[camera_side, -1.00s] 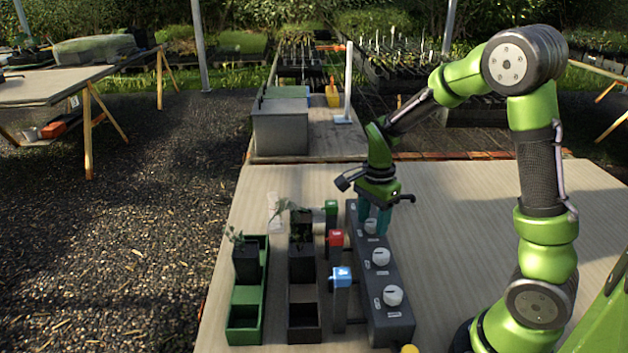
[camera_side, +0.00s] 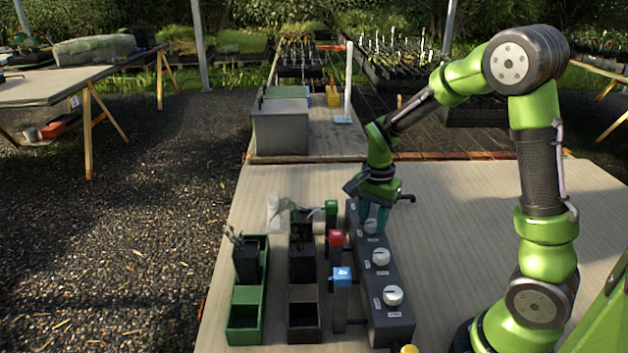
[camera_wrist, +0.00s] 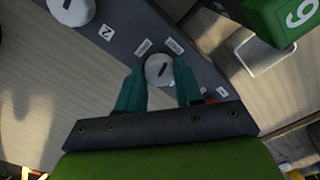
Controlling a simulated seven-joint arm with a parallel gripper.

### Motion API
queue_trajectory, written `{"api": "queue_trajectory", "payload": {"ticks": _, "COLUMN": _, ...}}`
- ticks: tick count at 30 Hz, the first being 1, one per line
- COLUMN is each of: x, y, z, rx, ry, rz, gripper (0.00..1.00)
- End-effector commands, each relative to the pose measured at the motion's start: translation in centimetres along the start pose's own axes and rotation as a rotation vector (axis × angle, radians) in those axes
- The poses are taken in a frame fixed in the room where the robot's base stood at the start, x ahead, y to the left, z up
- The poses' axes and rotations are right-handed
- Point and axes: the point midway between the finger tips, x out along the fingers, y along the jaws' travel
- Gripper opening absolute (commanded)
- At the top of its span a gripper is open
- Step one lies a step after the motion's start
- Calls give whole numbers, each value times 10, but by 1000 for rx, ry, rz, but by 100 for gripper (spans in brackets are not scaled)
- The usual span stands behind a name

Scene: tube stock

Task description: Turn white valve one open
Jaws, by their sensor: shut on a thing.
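A dark grey valve block (camera_side: 387,304) runs away from the camera on the table and carries three white round valve knobs. The far knob (camera_side: 371,226) is the one at my gripper; it also shows in the wrist view (camera_wrist: 158,69) with a dark slanted mark on top. My gripper (camera_wrist: 159,88) has its two teal fingers shut on the sides of this knob. The middle knob (camera_side: 380,257) and the near knob (camera_side: 392,295) stand free. In the wrist view the neighbouring knob (camera_wrist: 72,10) has a label "2" beside it.
Posts with green (camera_side: 331,207), red (camera_side: 337,238) and blue (camera_side: 342,276) heads stand close left of the block. A green tray (camera_side: 246,336) and a dark tray (camera_side: 304,337) with potted plants lie further left. The table (camera_side: 480,230) is clear to the right.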

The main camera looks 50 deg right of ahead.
Motion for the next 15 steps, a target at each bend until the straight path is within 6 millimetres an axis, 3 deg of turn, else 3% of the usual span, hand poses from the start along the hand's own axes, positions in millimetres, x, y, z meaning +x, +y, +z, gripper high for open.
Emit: {"api": "queue_trajectory", "payload": {"ticks": 15, "x": -1, "y": -1, "z": 0, "rx": -489, "ry": -1, "rz": -1, "gripper": 5}}
